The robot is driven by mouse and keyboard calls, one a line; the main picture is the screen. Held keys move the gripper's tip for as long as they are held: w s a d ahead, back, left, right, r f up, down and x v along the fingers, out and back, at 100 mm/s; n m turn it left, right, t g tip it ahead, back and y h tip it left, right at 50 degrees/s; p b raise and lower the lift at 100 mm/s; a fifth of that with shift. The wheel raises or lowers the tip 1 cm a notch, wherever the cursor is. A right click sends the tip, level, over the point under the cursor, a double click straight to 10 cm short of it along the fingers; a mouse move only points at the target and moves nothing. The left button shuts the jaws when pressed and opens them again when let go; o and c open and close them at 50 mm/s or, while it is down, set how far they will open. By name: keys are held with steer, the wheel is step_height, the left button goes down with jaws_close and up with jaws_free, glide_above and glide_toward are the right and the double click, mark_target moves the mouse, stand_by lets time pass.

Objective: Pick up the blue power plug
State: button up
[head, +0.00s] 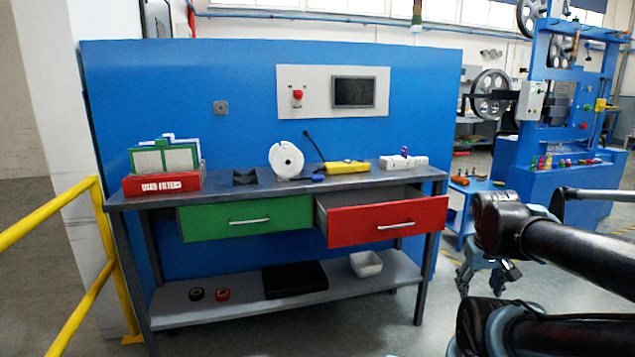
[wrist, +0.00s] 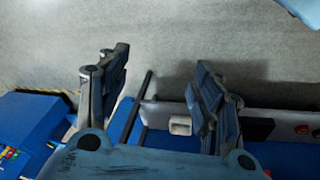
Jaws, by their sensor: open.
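A small blue item (head: 318,177), which looks like the blue power plug, lies on the grey workbench (head: 225,192) near its front edge. It is small in the head view and its shape is hard to make out. It sits just left of a yellow device (head: 346,167). My gripper (head: 487,277) hangs in front of and to the right of the bench, well apart from the plug. In the wrist view my gripper (wrist: 160,88) is open, with nothing between its fingers. I cannot make out the plug in the wrist view.
The bench also holds a red filter box (head: 162,183), a white roll (head: 286,160) and a white power strip (head: 403,162). An open red drawer (head: 387,222) juts out below the bench top. A yellow railing (head: 60,215) stands at left. The floor in front is clear.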

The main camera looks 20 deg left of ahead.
steer(key=w+a+r+n+t+h, duration=0.1)
steer(key=w+a+r+n+t, duration=0.25)
steer(key=w+n, duration=0.45)
steer(key=w+a+r+n+t+h, duration=0.1)
steer(key=w+a+r+n+t, duration=0.3)
steer(key=w, duration=0.8)
steer(key=w+a+r+n+t+y, duration=0.1)
steer(key=w+a+r+n+t, duration=0.1)
steer(key=w+a+r+n, duration=0.35)
steer(key=n+t+y, duration=0.3)
steer(key=n+y, duration=0.7)
steer(key=n, duration=1.2)
glide_toward(318, 176)
steer(key=x, duration=0.6)
steer(key=shift+d+r, duration=0.15)
steer(key=shift+y, duration=0.4)
steer(key=shift+x, duration=2.7)
steer(key=shift+s, duration=0.1)
steer(key=c, duration=1.1)
steer(key=shift+o, duration=0.2)
